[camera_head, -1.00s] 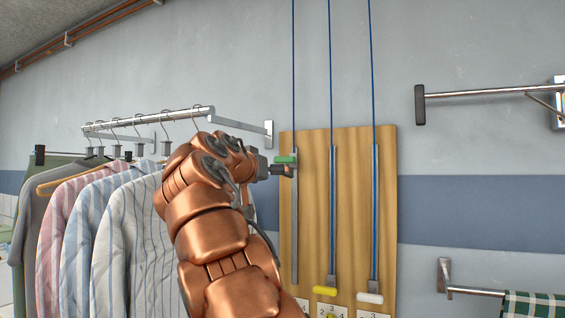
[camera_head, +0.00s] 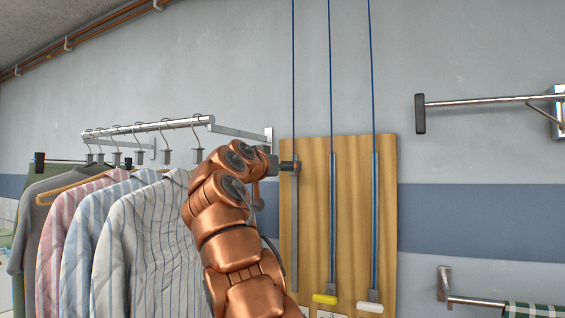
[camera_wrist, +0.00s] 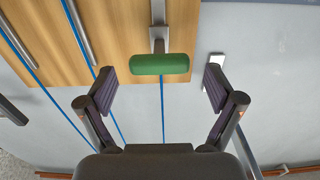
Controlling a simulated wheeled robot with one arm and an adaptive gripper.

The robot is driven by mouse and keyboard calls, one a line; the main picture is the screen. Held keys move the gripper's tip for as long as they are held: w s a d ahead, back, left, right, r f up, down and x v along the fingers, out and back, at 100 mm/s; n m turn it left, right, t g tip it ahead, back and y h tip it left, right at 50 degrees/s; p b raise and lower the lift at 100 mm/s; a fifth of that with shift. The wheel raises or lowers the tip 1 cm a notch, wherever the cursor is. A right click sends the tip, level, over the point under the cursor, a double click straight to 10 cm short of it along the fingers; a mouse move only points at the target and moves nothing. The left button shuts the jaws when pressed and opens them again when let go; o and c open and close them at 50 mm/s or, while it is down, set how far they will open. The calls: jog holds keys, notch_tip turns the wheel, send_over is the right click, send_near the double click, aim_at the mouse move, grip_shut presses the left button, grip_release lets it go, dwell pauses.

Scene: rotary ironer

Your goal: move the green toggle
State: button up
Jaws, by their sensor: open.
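The green toggle (camera_wrist: 160,64) is a rounded green bar in the wrist view, on a metal rail of the wooden board (camera_wrist: 110,25). My gripper (camera_wrist: 161,84) is open, with one finger on each side and the toggle just ahead, between and slightly beyond the fingertips. Gaps show at both ends of the toggle and the jaws do not hold it. In the head view my gripper (camera_head: 289,166) is in front of the left rail (camera_head: 295,235) of the board (camera_head: 347,230) and hides the toggle.
A yellow toggle (camera_head: 325,299) and a white toggle (camera_head: 370,308) sit low on the other two rails. Blue cords run up from the rails. Striped shirts (camera_head: 140,240) hang on a rack (camera_head: 165,125) left of my arm. A metal bar (camera_head: 475,101) sticks out at right.

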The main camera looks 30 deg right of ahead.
jog(key=shift+w+d, duration=0.3)
jog(key=shift+d, duration=0.3)
jog(key=shift+c, duration=0.2)
